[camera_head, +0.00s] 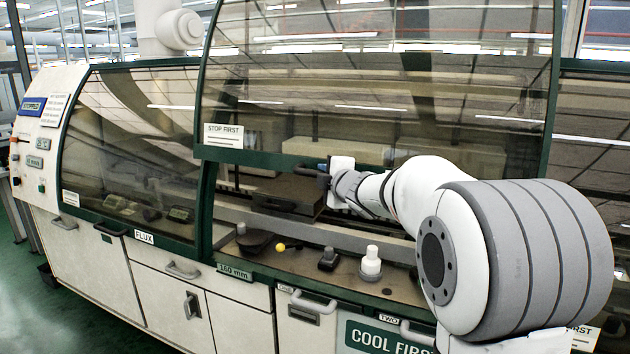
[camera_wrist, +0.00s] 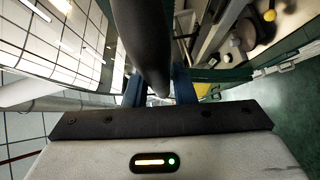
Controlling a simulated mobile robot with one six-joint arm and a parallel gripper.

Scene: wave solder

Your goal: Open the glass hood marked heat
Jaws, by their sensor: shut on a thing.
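The middle glass hood (camera_head: 380,90) has a green frame and a "STOP FIRST" label. It is raised, its lower edge well above that of the hood on the left, and the machine's inside shows below it. I cannot read a heat mark on it. My gripper (camera_head: 325,172) is at the hood's lower edge, shut on its dark handle. In the wrist view, the thick dark handle bar (camera_wrist: 146,40) runs between the blue fingers of my gripper (camera_wrist: 160,88). My own arm hides the right part of the lower edge and opening.
The flux hood (camera_head: 130,150) on the left is down. Inside the open bay, a yellow ball (camera_head: 280,247), a white knob-like piece (camera_head: 371,262) and a dark one (camera_head: 329,258) stand on the deck. Handled cabinet doors (camera_head: 240,320) line the front. Green floor (camera_head: 70,310) is clear at left.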

